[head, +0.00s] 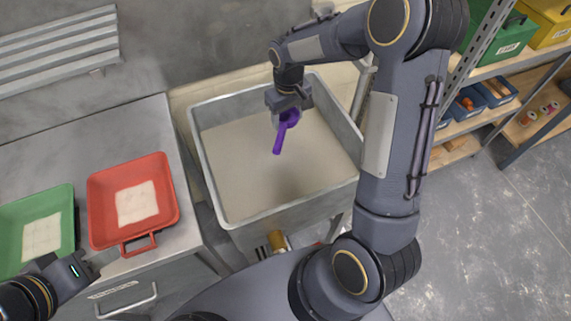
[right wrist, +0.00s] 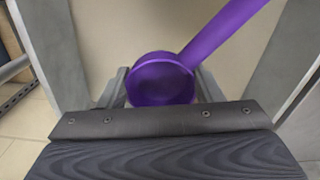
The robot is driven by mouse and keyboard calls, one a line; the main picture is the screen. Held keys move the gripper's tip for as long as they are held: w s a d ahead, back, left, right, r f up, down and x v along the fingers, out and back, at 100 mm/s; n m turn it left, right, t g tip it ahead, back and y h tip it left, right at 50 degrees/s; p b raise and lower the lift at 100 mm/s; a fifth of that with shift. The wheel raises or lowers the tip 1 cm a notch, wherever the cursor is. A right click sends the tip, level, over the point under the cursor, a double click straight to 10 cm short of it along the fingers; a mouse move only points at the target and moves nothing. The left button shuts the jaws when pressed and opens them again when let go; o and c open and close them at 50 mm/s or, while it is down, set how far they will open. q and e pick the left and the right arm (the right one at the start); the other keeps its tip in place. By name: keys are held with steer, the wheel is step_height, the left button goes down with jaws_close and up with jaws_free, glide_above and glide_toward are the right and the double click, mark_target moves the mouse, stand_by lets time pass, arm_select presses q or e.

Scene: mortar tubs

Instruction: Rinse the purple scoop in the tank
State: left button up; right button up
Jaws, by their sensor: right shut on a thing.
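The purple scoop (head: 283,134) is in my right gripper (head: 279,116), over the grey metal tank (head: 213,192). Its handle points down toward the front of the tank in the head view. In the right wrist view the scoop's round cup (right wrist: 160,80) sits between the fingers, and its handle runs up to the right. The tank holds a pale, cloudy-looking fill. I cannot tell whether the scoop touches it. My left gripper (head: 92,266) is at the lower left, near the red tray's handle; its fingers are too small and angled to judge.
A red tray (head: 104,215) and a green tray (head: 62,198), each with a pale square patch, lie on the grey bench left of the tank. Shelves with blue bins (head: 468,104), a green box (head: 505,38) and a yellow box (head: 552,22) stand at the right.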

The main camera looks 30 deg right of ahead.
steer(key=shift+r, duration=0.1)
steer(key=shift+r+p, duration=1.5)
steer(key=shift+r, duration=0.45)
